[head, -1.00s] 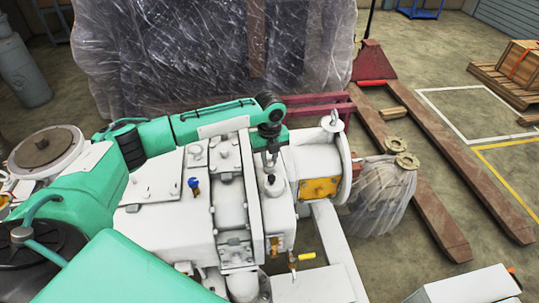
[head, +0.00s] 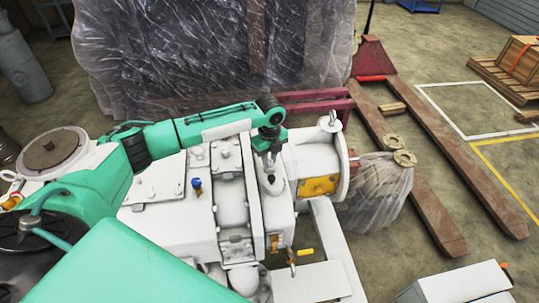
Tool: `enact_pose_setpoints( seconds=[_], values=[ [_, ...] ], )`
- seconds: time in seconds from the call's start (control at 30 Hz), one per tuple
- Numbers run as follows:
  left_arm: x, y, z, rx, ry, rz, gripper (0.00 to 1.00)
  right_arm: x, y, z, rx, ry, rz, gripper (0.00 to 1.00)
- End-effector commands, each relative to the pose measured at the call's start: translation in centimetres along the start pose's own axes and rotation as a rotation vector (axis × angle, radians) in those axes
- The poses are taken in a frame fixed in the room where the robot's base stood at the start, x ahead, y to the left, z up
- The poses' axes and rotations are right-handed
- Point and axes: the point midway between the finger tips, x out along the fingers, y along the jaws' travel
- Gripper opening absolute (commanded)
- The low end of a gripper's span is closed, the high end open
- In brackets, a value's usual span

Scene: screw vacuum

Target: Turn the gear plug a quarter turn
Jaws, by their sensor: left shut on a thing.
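The white screw vacuum pump (head: 160,225) fills the middle of the head view. The gear plug (head: 271,182) is a small dark-topped fitting on the top of the narrow housing near its right end. My left arm reaches across the pump from the left, and my left gripper (head: 269,163) points down over the plug. Its fingers are shut on the plug, and they hide part of it. The plug's exact turn angle is too small to make out. My right gripper is not in view.
A blue-capped fitting (head: 196,185) and a yellow valve handle (head: 306,252) stick out of the pump. A plastic-wrapped load (head: 205,55) stands behind. A plastic-wrapped flanged part (head: 378,195) and a pallet jack (head: 430,170) lie to the right, with open floor beyond.

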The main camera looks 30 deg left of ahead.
Motion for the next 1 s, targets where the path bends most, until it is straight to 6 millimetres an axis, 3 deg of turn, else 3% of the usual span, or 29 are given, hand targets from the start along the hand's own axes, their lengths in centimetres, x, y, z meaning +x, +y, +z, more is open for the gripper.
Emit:
enact_pose_setpoints(
  seconds=[1.0],
  values=[
    [-0.1,0.1,-0.1,-0.318,0.001,0.003,0.0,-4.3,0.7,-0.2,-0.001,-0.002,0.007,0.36]
  ],
)
